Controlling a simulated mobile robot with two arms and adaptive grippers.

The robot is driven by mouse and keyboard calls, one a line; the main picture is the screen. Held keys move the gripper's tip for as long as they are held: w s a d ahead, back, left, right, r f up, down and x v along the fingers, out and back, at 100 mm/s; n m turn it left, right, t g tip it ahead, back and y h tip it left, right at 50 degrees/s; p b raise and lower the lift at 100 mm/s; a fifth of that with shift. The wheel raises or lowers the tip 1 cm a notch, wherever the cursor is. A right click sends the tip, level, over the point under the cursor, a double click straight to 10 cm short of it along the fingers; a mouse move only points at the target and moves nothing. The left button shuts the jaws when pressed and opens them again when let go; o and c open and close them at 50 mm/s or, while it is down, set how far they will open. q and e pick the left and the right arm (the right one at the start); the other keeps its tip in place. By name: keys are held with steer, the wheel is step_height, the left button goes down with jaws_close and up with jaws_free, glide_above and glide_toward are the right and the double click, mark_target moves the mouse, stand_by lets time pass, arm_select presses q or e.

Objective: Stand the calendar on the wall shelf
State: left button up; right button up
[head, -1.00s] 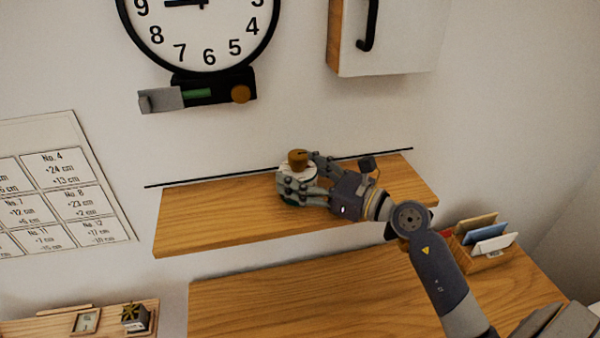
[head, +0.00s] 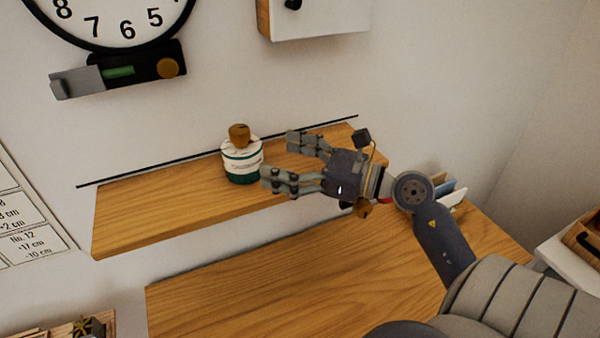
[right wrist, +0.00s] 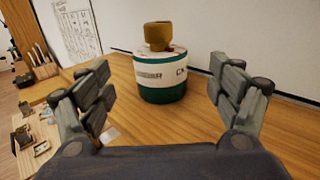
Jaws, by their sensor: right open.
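The calendar appears to be the white and green cylinder (head: 242,162) with a brown knob on top. It stands upright on the wooden wall shelf (head: 150,205), towards the shelf's back edge. My right gripper (head: 281,161) is open just to the right of the cylinder, its fingers apart and pointing at it. In the right wrist view the cylinder (right wrist: 161,78) stands upright beyond the open fingertips, with nothing held between them. My left gripper is not in view.
A round wall clock (head: 110,20) and a bracket-like fixture (head: 120,72) are above the shelf. A white cabinet (head: 320,18) hangs at the upper right. A wooden desk top (head: 300,285) lies below, with a card holder behind my right arm. The shelf's left part is clear.

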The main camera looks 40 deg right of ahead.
steer(key=b+v, duration=0.1)
steer(key=v, duration=0.2)
steer(key=shift+a+f, duration=0.1)
steer(key=shift+s+d, duration=0.2)
steer(key=shift+s, duration=0.1)
stand_by(0.4)
